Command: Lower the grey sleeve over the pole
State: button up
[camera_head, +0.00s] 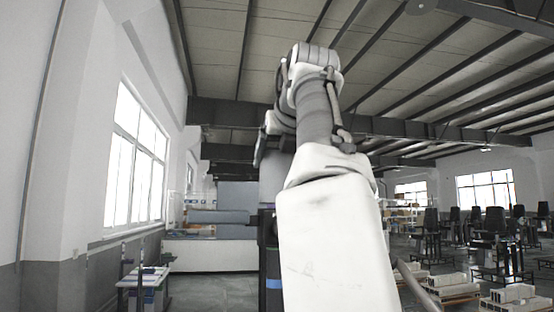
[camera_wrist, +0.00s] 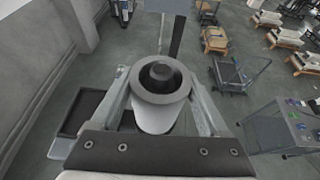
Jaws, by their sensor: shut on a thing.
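The grey sleeve (camera_wrist: 155,115) is in the middle of the wrist view, seen from above with its round rim and dark opening toward the camera. My gripper (camera_wrist: 160,88) is shut on it, one finger on each side. A dark rounded shape shows inside the opening; I cannot tell whether it is the pole or the bore. A dark upright post (camera_wrist: 177,38) shows just beyond the sleeve in the wrist view; I cannot tell whether it is the pole. In the head view my raised arm covers most of the gripper area.
A workbench (camera_head: 145,276) stands at the lower left of the head view. Several dark workstations and pallets of pale blocks (camera_head: 515,297) stand on the right. The wrist view shows a cart (camera_wrist: 240,75) and a table with small items (camera_wrist: 290,125) at right.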

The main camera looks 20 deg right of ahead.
jog(key=shift+f, duration=0.35)
jog(key=o, duration=1.4)
jog(key=shift+o, duration=0.2)
jog(key=v, duration=1.7)
jog(key=shift+s+r+p, duration=0.15)
jog(key=shift+s+p, duration=0.1)
jog(key=shift+p, duration=0.05)
